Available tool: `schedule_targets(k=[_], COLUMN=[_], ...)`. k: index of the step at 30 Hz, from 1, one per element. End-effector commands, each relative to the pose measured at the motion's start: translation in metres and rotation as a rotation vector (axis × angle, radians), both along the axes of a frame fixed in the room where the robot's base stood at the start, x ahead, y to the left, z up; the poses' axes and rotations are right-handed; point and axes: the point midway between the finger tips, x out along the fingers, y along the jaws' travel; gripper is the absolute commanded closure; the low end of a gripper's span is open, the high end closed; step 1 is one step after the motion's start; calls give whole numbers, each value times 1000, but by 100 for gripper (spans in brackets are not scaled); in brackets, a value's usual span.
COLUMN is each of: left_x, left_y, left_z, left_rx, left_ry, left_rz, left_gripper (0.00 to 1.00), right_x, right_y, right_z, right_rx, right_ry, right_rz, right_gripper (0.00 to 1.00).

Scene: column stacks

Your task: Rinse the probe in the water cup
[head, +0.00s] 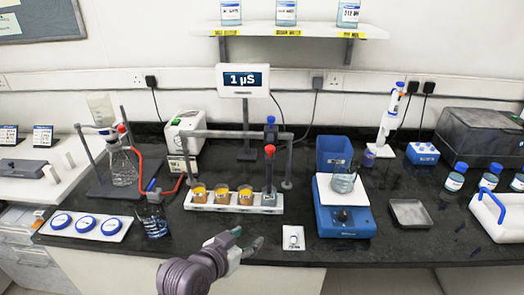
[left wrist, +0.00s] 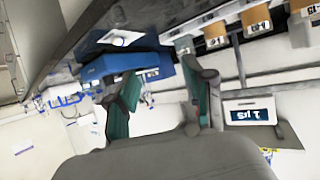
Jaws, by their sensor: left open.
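The probe (head: 269,166), a dark rod with a red cap, stands upright in the fourth, rightmost cup (head: 268,198) of a white rack. That cup looks clear or bluish and seems to be the water cup; the probe's tip is hidden. The other three cups (head: 222,194) hold amber liquid. A meter display (head: 243,80) behind reads "1 µS". My left gripper (head: 248,239) is open and empty at the counter's front, in front of and below the rack, apart from the probe. Its open fingers also show in the left wrist view (left wrist: 162,70). My right gripper is out of view.
A grey frame (head: 230,134) with a blue-topped post spans the rack. A blue balance (head: 343,215) with a beaker stands right, a small white tile (head: 293,237) nearer. A glass of dark bluish liquid (head: 152,221) and a dial tray (head: 87,226) stand left.

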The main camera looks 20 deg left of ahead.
Motion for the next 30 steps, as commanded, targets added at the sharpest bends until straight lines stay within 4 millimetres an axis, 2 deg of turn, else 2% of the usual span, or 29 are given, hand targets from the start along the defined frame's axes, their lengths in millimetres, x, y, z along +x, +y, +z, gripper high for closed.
schedule_targets(k=[1,6,9,12,17,30], left_x=[15,53,68,77,92,181], left_y=[2,11,17,21,21,10], left_z=[18,75,103,121,125,125], left_rx=[-14,-52,-69,-79,-81,-81], left_ry=[-69,-286,-389,-451,-463,-459], left_rz=[7,39,61,77,80,79], left_gripper=[48,48,48,48,48,48], right_x=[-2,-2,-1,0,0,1], right_y=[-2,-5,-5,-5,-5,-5], right_z=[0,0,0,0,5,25], right_rx=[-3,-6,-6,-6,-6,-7], right_ry=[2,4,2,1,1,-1], right_rz=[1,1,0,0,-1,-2], right_gripper=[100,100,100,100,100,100])
